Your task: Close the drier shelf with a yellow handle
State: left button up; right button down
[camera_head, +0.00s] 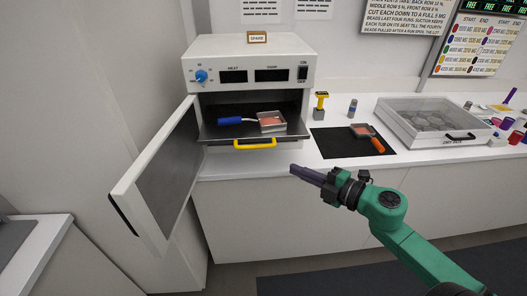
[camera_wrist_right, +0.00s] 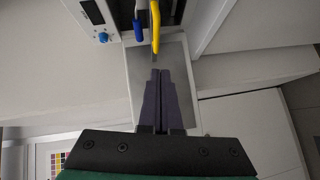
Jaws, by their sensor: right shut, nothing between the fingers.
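The drier (camera_head: 250,72) is a white box on the counter with its door (camera_head: 160,175) swung open to the left. Its dark shelf (camera_head: 222,133) sticks out at the front, with the yellow handle (camera_head: 254,145) on its front edge. A blue-handled tool (camera_head: 235,120) with a square pan of pinkish stuff (camera_head: 271,122) lies on the shelf. My right gripper (camera_head: 293,170) is shut and empty, to the right of and below the yellow handle, apart from it. In the right wrist view the fingertips (camera_wrist_right: 160,72) point towards the yellow handle (camera_wrist_right: 155,25). My left gripper is not in view.
On the counter right of the drier are a yellow-topped stamp-like tool (camera_head: 320,104), a small jar (camera_head: 352,108), a black mat (camera_head: 340,143) with an orange-handled pan (camera_head: 369,136), and a clear-lidded tray (camera_head: 432,118). The open door bounds the left side.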

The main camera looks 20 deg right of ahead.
jog(key=a+r+n, duration=0.1)
jog(key=a, duration=0.1)
jog(key=p, duration=0.3)
send_near(254, 148)
jog(key=w+a, duration=0.2)
jog(key=a, duration=0.2)
jog(key=w, duration=0.1)
jog(key=w+d, duration=0.1)
jog(key=shift+w+d+f, duration=0.1)
jog(key=shift+w+f, duration=0.1)
jog(key=shift+w, duration=0.05)
jog(key=shift+w+d+f, duration=0.15)
jog(key=shift+w+f, duration=0.05)
jog(key=shift+w, duration=0.3)
jog(key=shift+s, duration=0.1)
